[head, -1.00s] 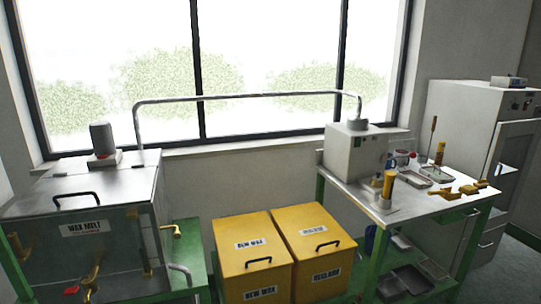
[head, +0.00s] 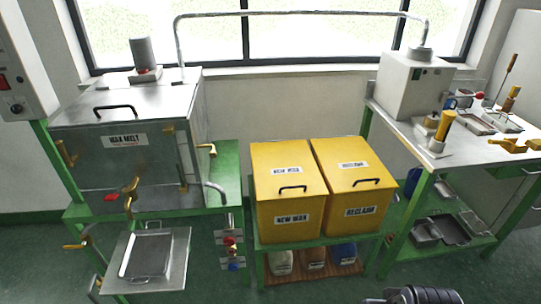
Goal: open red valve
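A small red valve knob (head: 230,241) sits on a vertical pipe below the right side of the wax melt tank (head: 122,165). A blue valve knob (head: 234,266) sits just below it on the same pipework. A red-tipped handle (head: 111,197) also shows low on the front of the tank, beside a brass tap (head: 129,203). A dark grey ribbed part of my arm (head: 428,294) shows at the bottom edge, right of the middle, far from both red parts. No fingers can be made out there, so the gripper's opening is not visible.
A metal tray (head: 148,256) sits on a shelf before the tank. Yellow new wax (head: 290,190) and reclaim (head: 355,175) bins stand in the middle, right of the red knob. A workbench with a grey machine (head: 410,85) is at right. Green floor is open in front.

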